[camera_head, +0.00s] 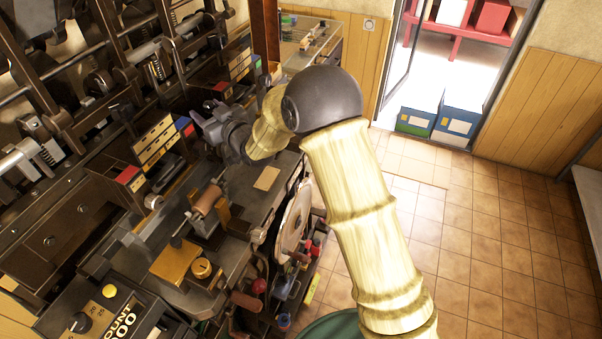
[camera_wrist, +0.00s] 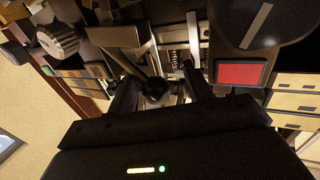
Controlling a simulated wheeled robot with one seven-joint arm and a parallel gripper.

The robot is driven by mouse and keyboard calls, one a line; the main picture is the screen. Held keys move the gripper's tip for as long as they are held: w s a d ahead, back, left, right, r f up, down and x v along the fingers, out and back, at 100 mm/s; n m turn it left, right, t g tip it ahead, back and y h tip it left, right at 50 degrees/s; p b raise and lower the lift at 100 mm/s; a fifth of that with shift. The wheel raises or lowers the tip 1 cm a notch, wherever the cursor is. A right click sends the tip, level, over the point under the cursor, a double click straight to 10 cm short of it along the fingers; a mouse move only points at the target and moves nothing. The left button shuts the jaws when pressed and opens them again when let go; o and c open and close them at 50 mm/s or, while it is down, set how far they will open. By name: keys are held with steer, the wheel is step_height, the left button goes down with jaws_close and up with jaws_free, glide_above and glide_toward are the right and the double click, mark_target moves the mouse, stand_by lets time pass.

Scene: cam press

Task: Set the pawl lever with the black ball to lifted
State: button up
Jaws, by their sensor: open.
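A pawl lever (camera_wrist: 132,66) with a black ball (camera_wrist: 155,88) at its end shows near the middle of the wrist view. The rod slants down to the right toward the ball. My gripper (camera_wrist: 159,75) is open, with one dark finger on each side of the ball in that view. I cannot tell whether either finger touches the ball. In the head view my gripper (camera_head: 201,118) reaches left to the machine's front, and I cannot make out the ball there.
Small drawers (camera_head: 156,140) stand near my gripper. The tiled floor (camera_head: 480,230) at right is open.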

steer(key=b+v, duration=0.7)
steer(key=v, duration=1.1)
steer(key=d+f+m+g+h, duration=0.2)
steer(key=d+f+m+h, duration=0.2)
steer(key=d+f+h, duration=0.4)
steer(key=shift+d+f+b, duration=0.35)
steer(key=shift+d, duration=2.05)
